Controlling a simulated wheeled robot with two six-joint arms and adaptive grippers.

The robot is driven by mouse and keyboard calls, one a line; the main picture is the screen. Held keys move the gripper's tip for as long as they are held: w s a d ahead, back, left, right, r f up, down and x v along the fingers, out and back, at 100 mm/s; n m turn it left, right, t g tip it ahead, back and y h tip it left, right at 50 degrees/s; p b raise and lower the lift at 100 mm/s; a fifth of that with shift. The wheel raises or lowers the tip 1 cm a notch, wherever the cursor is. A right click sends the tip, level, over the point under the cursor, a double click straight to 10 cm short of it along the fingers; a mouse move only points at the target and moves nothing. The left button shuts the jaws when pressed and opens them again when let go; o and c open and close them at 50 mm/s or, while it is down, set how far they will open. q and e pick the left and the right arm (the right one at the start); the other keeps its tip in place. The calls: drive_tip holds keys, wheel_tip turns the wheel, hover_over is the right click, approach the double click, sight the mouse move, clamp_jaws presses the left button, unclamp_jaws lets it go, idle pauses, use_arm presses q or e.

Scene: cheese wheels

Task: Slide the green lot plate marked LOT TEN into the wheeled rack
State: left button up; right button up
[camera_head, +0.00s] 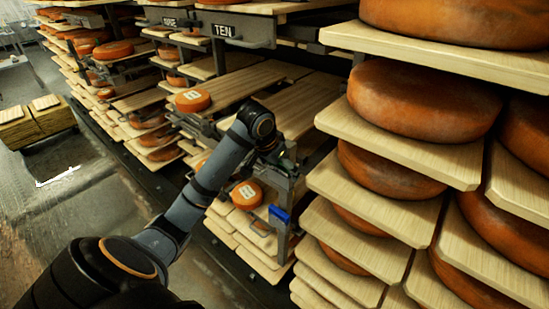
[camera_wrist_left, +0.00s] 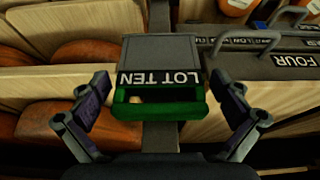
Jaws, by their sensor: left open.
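The green lot plate (camera_wrist_left: 158,109) lies in the middle of the left wrist view. Its LOT TEN label reads upside down, and a grey holder (camera_wrist_left: 160,50) is directly beyond it, against a dark post. I cannot tell how far the plate sits in the holder. My left gripper (camera_wrist_left: 161,90) is open, with one finger on each side of the plate and a visible gap to both. In the head view the left gripper (camera_head: 276,160) is small and dark at the rack (camera_head: 283,240), partly hidden by my arm. My right gripper is not in view.
Boards with orange cheese wheels (camera_head: 422,101) crowd close on the right. A blue piece (camera_head: 280,213) is on the rack post below my gripper. Floor is open at left.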

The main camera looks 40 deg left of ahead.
use_arm(q)
drive_tip(key=shift+x, duration=1.3)
drive_tip(key=shift+s+f, duration=0.1)
drive_tip(key=shift+s, duration=0.15)
drive_tip(key=c, duration=1)
